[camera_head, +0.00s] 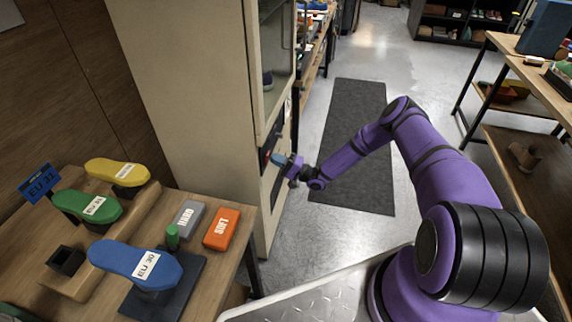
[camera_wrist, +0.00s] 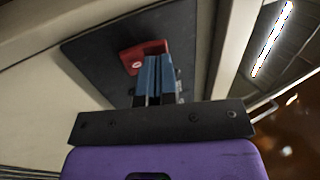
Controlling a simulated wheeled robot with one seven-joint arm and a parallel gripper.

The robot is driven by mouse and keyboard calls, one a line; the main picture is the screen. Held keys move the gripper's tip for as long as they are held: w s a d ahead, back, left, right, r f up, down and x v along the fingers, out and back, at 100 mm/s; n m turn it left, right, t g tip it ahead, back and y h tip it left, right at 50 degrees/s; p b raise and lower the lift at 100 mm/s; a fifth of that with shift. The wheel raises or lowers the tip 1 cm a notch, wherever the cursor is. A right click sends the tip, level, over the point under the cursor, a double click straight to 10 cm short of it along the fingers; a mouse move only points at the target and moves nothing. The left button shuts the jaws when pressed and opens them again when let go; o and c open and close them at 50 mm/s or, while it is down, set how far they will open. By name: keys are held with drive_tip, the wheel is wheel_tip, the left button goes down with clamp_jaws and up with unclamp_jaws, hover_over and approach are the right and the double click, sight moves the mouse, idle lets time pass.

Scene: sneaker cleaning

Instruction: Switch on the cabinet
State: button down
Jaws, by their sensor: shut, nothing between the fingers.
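The cabinet (camera_head: 190,80) is a tall beige unit with a glass-windowed door, standing left of centre in the head view. A dark control panel (camera_wrist: 100,75) is set in its front below the window. A red switch (camera_wrist: 140,55) sits on the panel in the wrist view. My gripper (camera_head: 279,159) is at the panel in the head view. Its blue fingers (camera_wrist: 154,70) are shut and empty, with their tips at the red switch's lower right edge. I cannot tell whether they touch it. The switch is partly hidden by the fingers.
A wooden table (camera_head: 225,268) at the left holds colored shoe forms, an orange block (camera_head: 221,229) and a grey block (camera_head: 187,218). A dark mat (camera_head: 350,130) lies on the floor right of the cabinet. A workbench (camera_head: 535,70) stands at the right.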

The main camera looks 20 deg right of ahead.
drive_tip(key=shift+w+a+r, duration=0.15)
drive_tip(key=shift+w+a, duration=0.1)
drive_tip(key=shift+a, duration=0.05)
